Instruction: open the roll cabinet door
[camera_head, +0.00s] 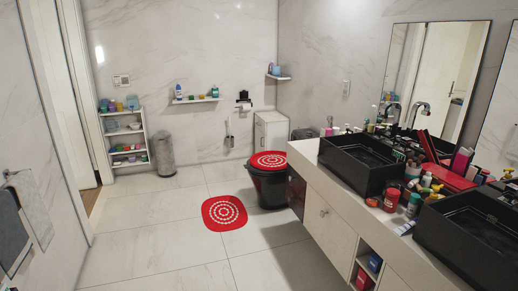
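A small white cabinet (270,131) stands against the back wall, beside the toilet paper holder. It looks like the roll cabinet, and its front appears closed. A dark toilet (268,186) with a red patterned lid stands in front of it and hides its lower part. The cabinet is too small in the picture to make out a handle. Neither of my grippers shows in the head view.
A long vanity (330,215) with two black vessel sinks (357,161) runs along the right. A red mat (224,213) lies on the tiled floor. A white shelf unit (126,140) and a grey bin (165,154) stand back left. The middle floor is mostly free.

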